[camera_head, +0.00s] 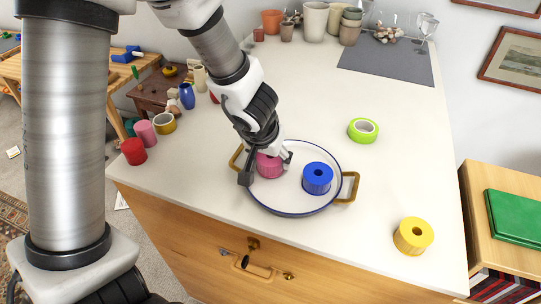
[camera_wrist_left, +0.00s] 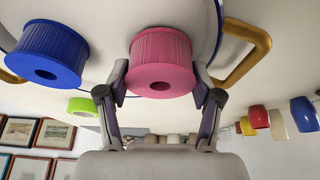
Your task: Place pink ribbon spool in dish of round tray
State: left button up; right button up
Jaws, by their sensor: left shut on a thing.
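The pink ribbon spool (camera_head: 270,168) is over the left part of the round tray (camera_head: 283,207), a white dish with a blue rim and brass handles. My left gripper (camera_head: 266,166) points down with its fingers on either side of the pink spool, shut on it. In the left wrist view the pink spool (camera_wrist_left: 162,62) sits upright between the two fingertips (camera_wrist_left: 162,88). I cannot tell whether its base touches the dish. My right gripper is not in view.
A blue spool (camera_head: 317,179) stands in the tray, just right of the pink one. A green tape roll (camera_head: 363,130) and a yellow spool (camera_head: 413,236) stand on the white worktop (camera_head: 385,190).

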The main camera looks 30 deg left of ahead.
aim_at(266, 166)
pick_arm(q)
jog(key=shift+s+d+f, duration=0.15)
jog(key=shift+s+f, duration=0.05)
jog(key=shift+f, duration=0.1)
jog(key=shift+f+b, duration=0.1)
jog(key=shift+b, duration=0.25)
jog(key=o, duration=1.3)
jog(key=shift+w, duration=0.15)
jog(key=shift+v, duration=3.8)
